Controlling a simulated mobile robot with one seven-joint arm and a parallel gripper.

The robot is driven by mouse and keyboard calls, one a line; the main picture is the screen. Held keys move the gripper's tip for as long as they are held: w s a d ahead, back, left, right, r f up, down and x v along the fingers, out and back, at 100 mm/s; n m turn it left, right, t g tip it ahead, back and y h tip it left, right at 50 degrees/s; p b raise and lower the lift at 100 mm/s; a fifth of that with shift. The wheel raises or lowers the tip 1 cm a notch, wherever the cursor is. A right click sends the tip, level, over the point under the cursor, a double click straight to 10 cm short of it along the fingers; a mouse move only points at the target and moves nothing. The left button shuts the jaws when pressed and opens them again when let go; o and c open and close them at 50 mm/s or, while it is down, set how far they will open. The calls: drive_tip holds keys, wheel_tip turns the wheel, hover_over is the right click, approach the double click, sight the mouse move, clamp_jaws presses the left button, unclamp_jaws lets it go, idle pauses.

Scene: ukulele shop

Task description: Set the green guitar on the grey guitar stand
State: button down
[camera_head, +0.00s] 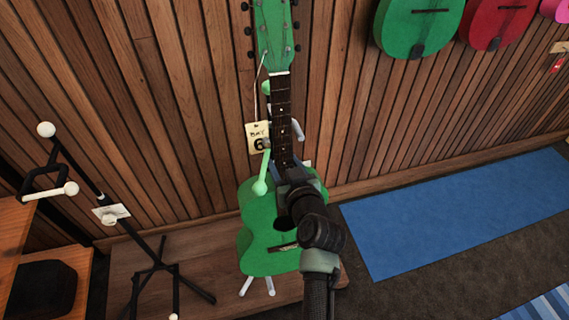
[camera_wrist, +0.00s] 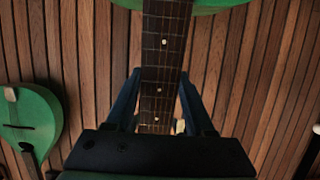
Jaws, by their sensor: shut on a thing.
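The green guitar (camera_head: 262,225) is upright, headstock up, in front of the wood-slat wall. My gripper (camera_head: 290,178) is shut on its neck just above the body. In the wrist view, my gripper's blue fingers (camera_wrist: 160,108) are on either side of the dark fretboard (camera_wrist: 163,45). A light grey stand (camera_head: 270,286) is behind the guitar; its feet show below the body, and a pale green-tipped arm shows beside the neck. The guitar hides most of this stand, so I cannot tell whether the guitar rests on it.
A black stand with white tips (camera_head: 150,262) is at the left, near a wooden cabinet (camera_head: 12,255). A tag reading 6 (camera_head: 257,137) hangs by the neck. Green (camera_head: 418,25) and red (camera_head: 492,22) guitars hang upper right. A blue mat (camera_head: 455,212) lies right.

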drive_tip(key=shift+w+f+b, duration=0.15)
drive_tip(key=shift+f+b, duration=0.85)
drive_tip(key=shift+b, duration=0.15)
drive_tip(key=shift+w+f+b, duration=0.1)
drive_tip(key=shift+f+b, duration=0.85)
drive_tip(key=shift+b, duration=0.15)
